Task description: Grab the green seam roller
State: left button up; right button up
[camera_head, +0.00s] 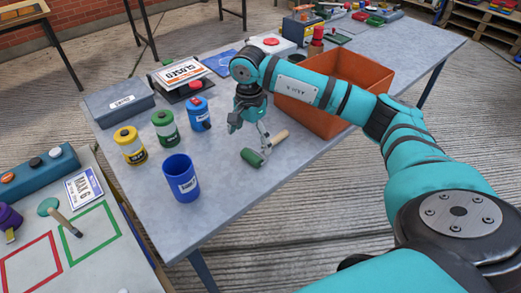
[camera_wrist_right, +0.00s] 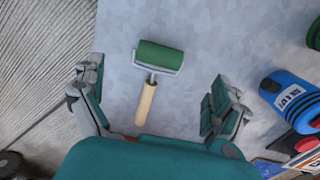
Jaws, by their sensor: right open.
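The green seam roller (camera_head: 252,157), a green cylinder with a pale wooden handle, lies on the grey table (camera_head: 225,205). In the right wrist view the seam roller (camera_wrist_right: 158,57) has its green cylinder towards the top and its handle pointing down. My right gripper (camera_head: 249,133) is open above the table, close to the roller. In the right wrist view my right gripper (camera_wrist_right: 157,84) has its fingers apart on either side of the roller, with nothing held between them. My left gripper is not in view.
A blue cup (camera_head: 180,180) stands left of the roller. Yellow (camera_head: 130,146), green (camera_head: 165,128) and blue (camera_head: 199,114) canisters stand further left. An orange bin (camera_head: 361,72) is behind my right arm. The table's front edge is near the roller.

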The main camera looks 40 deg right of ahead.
aim_at(252, 154)
jog(key=shift+f, duration=0.85)
jog(key=shift+f+p, duration=0.55)
jog(key=shift+f, duration=2.15)
jog(key=c, duration=1.3)
jog(key=shift+r, duration=0.2)
